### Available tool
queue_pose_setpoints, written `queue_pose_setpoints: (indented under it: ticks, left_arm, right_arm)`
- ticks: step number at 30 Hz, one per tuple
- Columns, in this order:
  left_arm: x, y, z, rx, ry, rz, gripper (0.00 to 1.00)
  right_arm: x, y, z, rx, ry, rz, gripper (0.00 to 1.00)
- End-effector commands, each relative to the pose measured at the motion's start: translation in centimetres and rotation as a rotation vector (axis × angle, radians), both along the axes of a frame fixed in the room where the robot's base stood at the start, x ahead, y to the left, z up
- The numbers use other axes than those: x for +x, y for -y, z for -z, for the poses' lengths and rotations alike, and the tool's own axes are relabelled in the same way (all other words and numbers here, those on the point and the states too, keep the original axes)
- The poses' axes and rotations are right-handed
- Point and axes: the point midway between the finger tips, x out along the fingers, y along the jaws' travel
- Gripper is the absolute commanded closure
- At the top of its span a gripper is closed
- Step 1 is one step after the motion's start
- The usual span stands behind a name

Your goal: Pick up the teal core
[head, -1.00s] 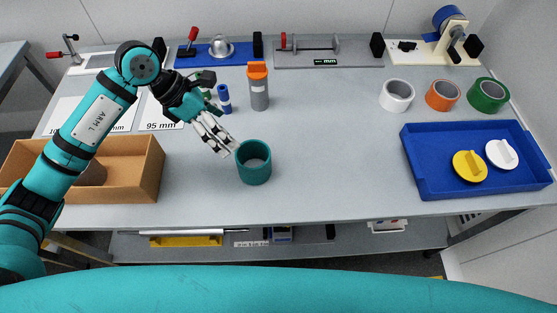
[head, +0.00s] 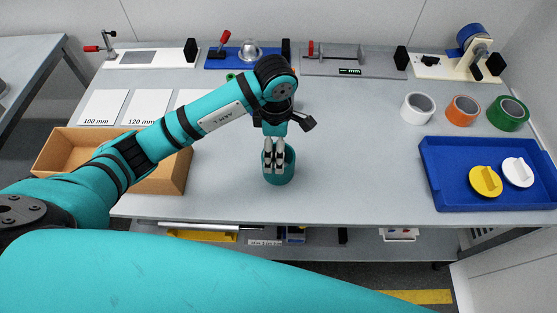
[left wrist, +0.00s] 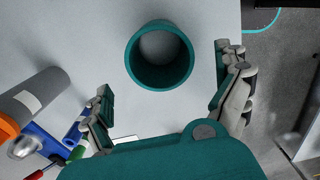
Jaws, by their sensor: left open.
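The teal core (head: 279,180) is a short open ring standing upright near the front middle of the table. My left gripper (head: 274,155) is above it and hides its far rim in the head view. In the left wrist view, the teal core (left wrist: 160,76) shows its round opening, and the fingers of my open left gripper (left wrist: 164,73) are spread to either side of it. I see a gap between each finger and the core there; its height above the core is hard to tell. My right gripper is not in view.
A cardboard box (head: 172,180) stands at the left, under my left arm. A blue tray (head: 440,197) with yellow and white discs is at the right, with tape rolls (head: 462,110) behind it. A grey cylinder with an orange end (left wrist: 38,98) lies near the gripper.

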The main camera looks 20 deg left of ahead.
Motion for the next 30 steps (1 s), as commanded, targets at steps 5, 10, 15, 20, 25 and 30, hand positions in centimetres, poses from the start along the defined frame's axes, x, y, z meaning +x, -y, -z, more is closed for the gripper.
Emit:
queue_pose_setpoints:
  ticks: [5, 10, 15, 20, 25, 30]
  left_arm:
    - [0.0, 0.0, 1.2, 0.000, 0.000, 0.000, 0.00]
    - [-0.2, 0.4, 3.0, -0.001, -0.007, -0.001, 0.00]
    - [-0.1, 0.6, 5.5, -0.001, -0.003, 0.000, 0.00]
    - [0.0, 0.5, 6.4, 0.000, 0.001, 0.000, 0.00]
    - [0.0, 0.5, 6.4, 0.000, 0.002, 0.001, 0.00]
    - [0.0, 0.5, 6.4, 0.000, 0.001, 0.001, 0.22]
  right_arm:
    - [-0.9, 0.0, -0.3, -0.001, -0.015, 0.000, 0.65]
    - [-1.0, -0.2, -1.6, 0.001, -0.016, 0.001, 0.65]
    - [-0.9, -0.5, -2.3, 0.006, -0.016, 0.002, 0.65]
    - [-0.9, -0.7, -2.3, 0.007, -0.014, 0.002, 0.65]
    - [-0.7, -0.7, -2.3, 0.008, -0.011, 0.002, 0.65]
    - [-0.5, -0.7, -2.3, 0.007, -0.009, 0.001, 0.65]
